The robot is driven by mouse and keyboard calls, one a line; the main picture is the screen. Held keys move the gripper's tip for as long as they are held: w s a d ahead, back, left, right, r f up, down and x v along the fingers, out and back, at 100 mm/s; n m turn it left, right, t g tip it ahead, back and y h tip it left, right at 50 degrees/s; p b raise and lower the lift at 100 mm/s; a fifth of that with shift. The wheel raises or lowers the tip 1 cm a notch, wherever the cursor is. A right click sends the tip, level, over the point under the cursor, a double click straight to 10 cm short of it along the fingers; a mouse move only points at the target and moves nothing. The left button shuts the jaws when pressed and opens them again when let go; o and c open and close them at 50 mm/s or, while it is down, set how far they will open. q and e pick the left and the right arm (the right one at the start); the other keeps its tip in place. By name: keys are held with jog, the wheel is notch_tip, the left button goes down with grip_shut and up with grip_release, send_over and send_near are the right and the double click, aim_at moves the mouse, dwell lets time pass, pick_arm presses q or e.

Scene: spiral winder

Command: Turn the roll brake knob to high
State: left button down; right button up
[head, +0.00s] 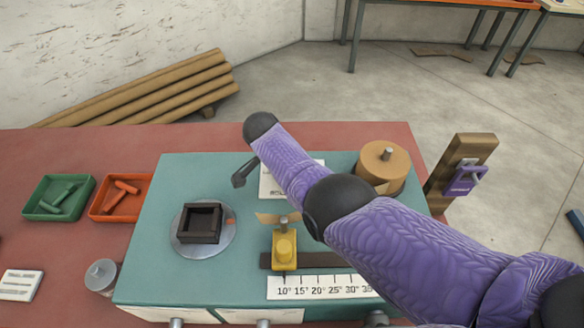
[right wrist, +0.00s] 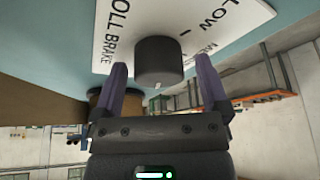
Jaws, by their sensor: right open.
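The roll brake knob (right wrist: 158,58) is a dark round knob standing on a white label plate (right wrist: 190,22) in the right wrist view. The plate reads "ROLL BRAKE" and "LOW", with part of another mark visible. My right gripper (right wrist: 160,68) is open, its purple fingers on either side of the knob with gaps visible. In the head view the plate (head: 268,187) is partly covered by my right arm. The knob is hidden there, and I cannot make out the gripper clearly. The left gripper is not in view.
The teal machine top (head: 165,250) carries a tan roll (head: 382,165), a dark square block on a disc (head: 202,222), a yellow guide (head: 284,250) and an angle scale (head: 315,288). Green (head: 45,210) and orange (head: 103,208) trays lie left on the red table.

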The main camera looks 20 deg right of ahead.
jog(key=p+v, duration=0.4)
jog(key=v, duration=0.6)
jog(key=shift+p, duration=0.35)
